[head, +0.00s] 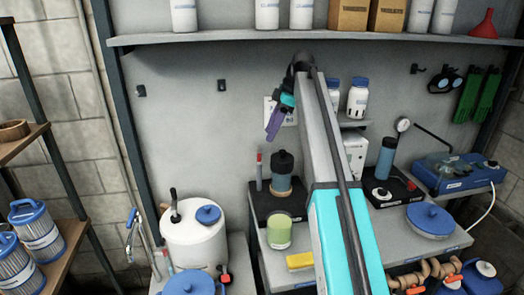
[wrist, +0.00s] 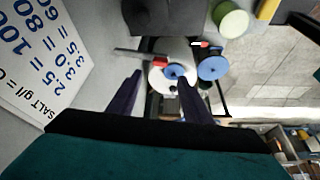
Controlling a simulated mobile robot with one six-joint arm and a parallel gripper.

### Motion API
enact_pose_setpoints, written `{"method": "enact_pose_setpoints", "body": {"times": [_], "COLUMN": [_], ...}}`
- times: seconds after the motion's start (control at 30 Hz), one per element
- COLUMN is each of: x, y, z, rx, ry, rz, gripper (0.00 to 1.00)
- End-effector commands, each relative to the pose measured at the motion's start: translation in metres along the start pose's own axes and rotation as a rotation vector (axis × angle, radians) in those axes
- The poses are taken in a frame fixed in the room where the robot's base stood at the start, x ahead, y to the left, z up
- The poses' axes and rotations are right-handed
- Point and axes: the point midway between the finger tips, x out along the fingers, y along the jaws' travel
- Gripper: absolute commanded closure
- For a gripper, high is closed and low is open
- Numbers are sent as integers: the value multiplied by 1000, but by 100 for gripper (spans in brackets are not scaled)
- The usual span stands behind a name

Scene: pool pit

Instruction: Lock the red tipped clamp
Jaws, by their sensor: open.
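The white tank (head: 192,245) with a blue cap (head: 208,214) stands low at the left in the head view. A black upright handle (head: 174,203) is on the tank's left. In the wrist view, the white tank (wrist: 157,78) shows between my fingers, far below, with a small red piece (wrist: 203,44) beside it; I cannot tell if that is the clamp. My gripper (head: 271,131), with purple fingers, is open and empty, high in front of the wall, well above the tank.
A worktop at centre holds a black pump (head: 282,172), a green-filled jar (head: 279,232) and a red-topped upright stick (head: 259,170). A blue lid (head: 190,283) is at the front. Shelves with blue-ended filters (head: 38,232) stand left. Air around my gripper looks clear, with the wall behind.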

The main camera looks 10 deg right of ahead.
Motion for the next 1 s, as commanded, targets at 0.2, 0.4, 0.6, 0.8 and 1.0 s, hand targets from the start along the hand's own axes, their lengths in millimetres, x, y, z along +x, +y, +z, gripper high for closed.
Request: {"method": "enact_pose_setpoints", "body": {"times": [0.2,0.4,0.6,0.8,1.0], "x": [31,58,81,93,95], "y": [-2,-2,-1,0,0], "z": [0,0,0,0,1], "rx": [0,1,1,0,1], "ry": [-1,-1,-1,0,0], "rz": [-3,-3,-2,-1,0], "gripper": [55,55,55,55,55]}}
